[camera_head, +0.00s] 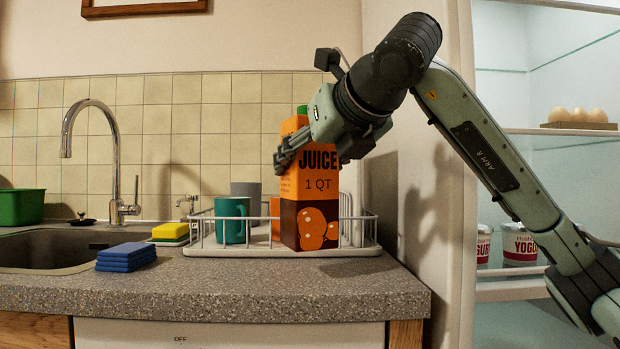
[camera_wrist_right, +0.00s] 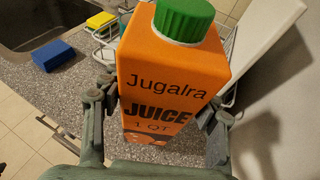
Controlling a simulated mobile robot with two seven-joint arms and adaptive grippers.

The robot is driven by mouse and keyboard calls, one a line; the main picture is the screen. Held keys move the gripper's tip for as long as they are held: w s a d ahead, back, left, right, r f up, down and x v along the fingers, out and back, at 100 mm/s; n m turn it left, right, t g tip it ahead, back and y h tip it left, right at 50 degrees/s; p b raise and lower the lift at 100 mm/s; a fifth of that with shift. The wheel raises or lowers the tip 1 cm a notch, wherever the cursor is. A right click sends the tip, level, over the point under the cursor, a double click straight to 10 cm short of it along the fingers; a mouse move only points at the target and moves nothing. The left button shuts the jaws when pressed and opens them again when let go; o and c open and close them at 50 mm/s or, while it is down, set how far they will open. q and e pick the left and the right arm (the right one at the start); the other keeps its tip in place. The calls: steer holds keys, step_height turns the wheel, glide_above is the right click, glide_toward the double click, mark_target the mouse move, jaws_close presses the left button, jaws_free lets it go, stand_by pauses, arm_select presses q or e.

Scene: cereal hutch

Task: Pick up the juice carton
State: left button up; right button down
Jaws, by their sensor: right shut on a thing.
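The juice carton (camera_head: 310,187) is orange and dark brown with a green cap and stands upright in the head view, in front of the dish rack on the counter. My right gripper (camera_head: 318,150) is shut on the carton's upper part, coming from the upper right. In the right wrist view the carton (camera_wrist_right: 165,85) fills the middle, with a finger (camera_wrist_right: 97,100) on its left side and another (camera_wrist_right: 218,125) on its right. The cap (camera_wrist_right: 184,18) is clear of the fingers. My left gripper is not in view.
The white dish rack (camera_head: 200,246) holds a teal mug (camera_head: 232,221) and other cups behind the carton. A yellow sponge (camera_head: 170,231), blue cloths (camera_head: 126,256) and the sink (camera_head: 45,250) with its faucet lie left. The open fridge (camera_head: 505,250) is at the right.

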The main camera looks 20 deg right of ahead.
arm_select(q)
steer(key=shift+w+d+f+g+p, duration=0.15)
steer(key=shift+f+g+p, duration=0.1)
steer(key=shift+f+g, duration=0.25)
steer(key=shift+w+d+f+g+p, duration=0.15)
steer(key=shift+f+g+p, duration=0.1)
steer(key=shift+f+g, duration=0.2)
arm_select(e)
steer(key=s+a+r, duration=0.6)
steer(key=s+a, duration=0.1)
steer(key=a, duration=0.1)
steer(key=shift+s+a+r, duration=0.2)
steer(key=shift+a+r, duration=0.05)
steer(key=shift+r, duration=0.15)
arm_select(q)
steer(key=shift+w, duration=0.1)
